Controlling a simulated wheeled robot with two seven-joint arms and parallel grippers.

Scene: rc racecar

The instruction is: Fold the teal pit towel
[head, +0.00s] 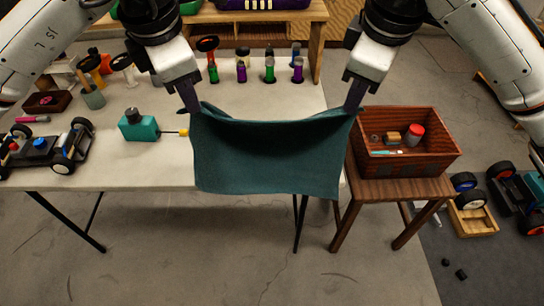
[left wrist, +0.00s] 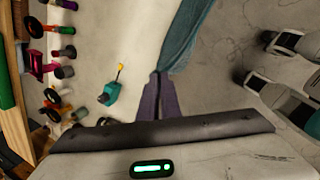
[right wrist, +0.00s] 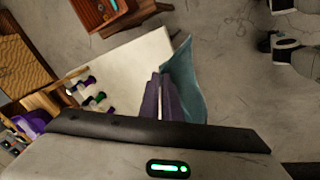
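The teal towel (head: 268,155) hangs between my two grippers above the front edge of the table, its top edge sagging in the middle. My left gripper (head: 194,108) is shut on its upper left corner. My right gripper (head: 352,108) is shut on its upper right corner. In the left wrist view the towel (left wrist: 186,38) runs up from the closed purple fingers (left wrist: 158,80). In the right wrist view the towel (right wrist: 184,85) is at the tips of the closed fingers (right wrist: 160,82). The towel hides part of the table's front edge.
The pale table (head: 130,178) carries a toy car (head: 45,145), a teal electric screwdriver (head: 138,126) and several small bottles at the back. A wooden crate (head: 440,160) stands on a stool to the right. Open floor lies in front of the table.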

